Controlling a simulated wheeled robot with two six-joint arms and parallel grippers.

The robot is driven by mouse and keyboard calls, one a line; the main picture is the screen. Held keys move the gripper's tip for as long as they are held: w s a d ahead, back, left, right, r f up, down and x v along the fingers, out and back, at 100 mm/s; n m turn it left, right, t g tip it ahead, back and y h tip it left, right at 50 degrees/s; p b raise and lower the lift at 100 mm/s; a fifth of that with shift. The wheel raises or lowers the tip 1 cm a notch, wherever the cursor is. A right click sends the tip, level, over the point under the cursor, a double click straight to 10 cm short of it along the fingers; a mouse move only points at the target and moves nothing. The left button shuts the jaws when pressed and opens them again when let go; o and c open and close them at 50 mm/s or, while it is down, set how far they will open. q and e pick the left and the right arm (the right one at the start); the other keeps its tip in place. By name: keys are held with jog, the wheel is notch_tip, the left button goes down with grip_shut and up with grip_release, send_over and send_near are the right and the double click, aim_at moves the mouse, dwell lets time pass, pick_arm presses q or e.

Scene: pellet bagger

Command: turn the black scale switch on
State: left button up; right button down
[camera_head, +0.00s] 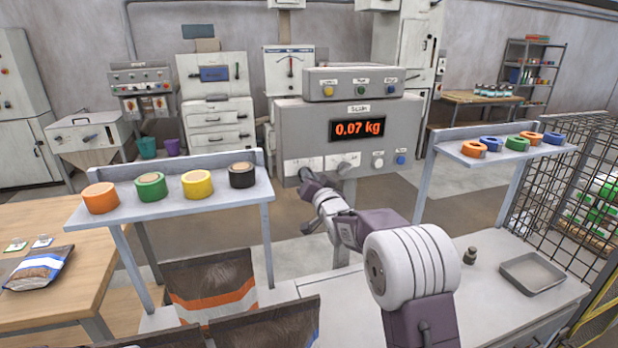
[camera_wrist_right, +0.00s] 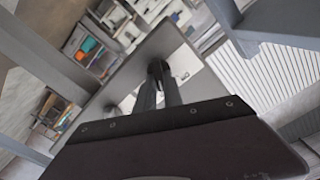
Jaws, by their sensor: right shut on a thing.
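The grey scale box (camera_head: 395,125) stands at the back with a lit red display (camera_head: 358,128) reading 0.07 kg. Two white switch plates sit low on its front, a left plate (camera_head: 297,164) and a right plate (camera_head: 343,160). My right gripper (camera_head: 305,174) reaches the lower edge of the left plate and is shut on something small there. In the right wrist view its dark fingers (camera_wrist_right: 158,68) come together against the panel (camera_wrist_right: 182,65). The black switch is not clearly visible; the fingertips cover that spot. My left gripper is not in view.
A left shelf (camera_head: 250,205) holds orange, green, yellow and black rolls. A right shelf (camera_head: 480,160) holds several tape rings. Printed bags (camera_head: 212,283) stand below the left shelf. A metal tray (camera_head: 532,272) and a small weight (camera_head: 469,256) sit on the right bench.

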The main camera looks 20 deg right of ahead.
jog(key=shift+f, duration=0.25)
jog(key=c, duration=1.7)
grip_release()
jog(key=shift+o, duration=1.2)
jog(key=shift+s+r, duration=0.1)
jog(key=shift+r, duration=0.05)
jog(key=s+b, duration=0.2)
jog(key=s, duration=0.7)
jog(key=shift+d, duration=0.15)
